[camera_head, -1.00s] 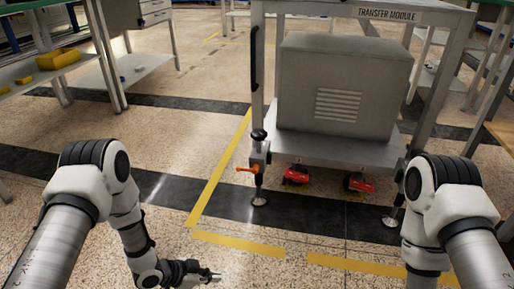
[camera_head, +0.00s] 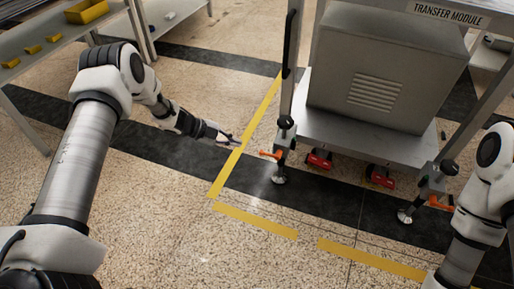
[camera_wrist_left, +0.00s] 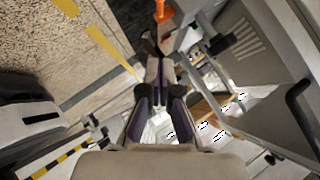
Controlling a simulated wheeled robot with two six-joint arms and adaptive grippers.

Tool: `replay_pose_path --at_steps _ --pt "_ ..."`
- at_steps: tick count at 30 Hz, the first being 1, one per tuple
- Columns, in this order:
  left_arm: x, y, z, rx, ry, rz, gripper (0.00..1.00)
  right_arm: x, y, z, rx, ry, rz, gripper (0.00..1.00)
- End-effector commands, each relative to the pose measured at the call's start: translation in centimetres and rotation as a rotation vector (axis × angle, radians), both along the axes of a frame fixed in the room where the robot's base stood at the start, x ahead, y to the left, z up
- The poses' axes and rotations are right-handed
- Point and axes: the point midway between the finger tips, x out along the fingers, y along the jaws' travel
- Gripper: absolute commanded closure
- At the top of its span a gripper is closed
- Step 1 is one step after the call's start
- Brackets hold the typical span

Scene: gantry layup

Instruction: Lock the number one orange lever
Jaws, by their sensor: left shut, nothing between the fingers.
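An orange lever (camera_head: 270,154) sits low on the left leg of the transfer module, above its round foot. It also shows at the top of the left wrist view (camera_wrist_left: 160,11). A second orange lever (camera_head: 440,204) is on the module's right leg. No number is readable on either. My left gripper (camera_head: 236,143) is shut and empty, to the left of the first lever and apart from it. Its fingers also show in the left wrist view (camera_wrist_left: 157,72). My right arm is at the right edge of the head view; its gripper is out of view.
The transfer module (camera_head: 450,14) carries a grey box (camera_head: 390,70). Red casters (camera_head: 319,159) stand under its shelf. Yellow tape (camera_head: 255,220) marks the floor. A shelf (camera_head: 45,60) with yellow bins is at upper left. The floor before the module is clear.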

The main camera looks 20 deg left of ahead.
Motion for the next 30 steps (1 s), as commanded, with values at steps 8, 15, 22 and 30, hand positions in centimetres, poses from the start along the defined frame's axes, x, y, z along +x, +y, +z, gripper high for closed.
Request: replay_pose_path --at_steps 8,15,22,30 --pt "1.4 -2.9 -3.0 0.002 0.001 -0.004 1.0 0.0 0.0 -2.7 0.0 0.0 0.0 0.19" --pt "3.5 -6.8 -6.1 0.002 0.0 -0.004 1.0 0.0 0.0 -5.6 0.0 -0.001 -0.002 0.19" --pt "5.6 -7.2 -8.9 0.0 0.0 0.0 1.0 0.2 -0.1 -8.2 -0.001 -0.005 -0.007 0.19" --pt "6.2 -7.2 -8.9 0.0 0.001 0.001 1.0 0.3 -0.1 -8.3 -0.001 -0.007 -0.009 0.19"
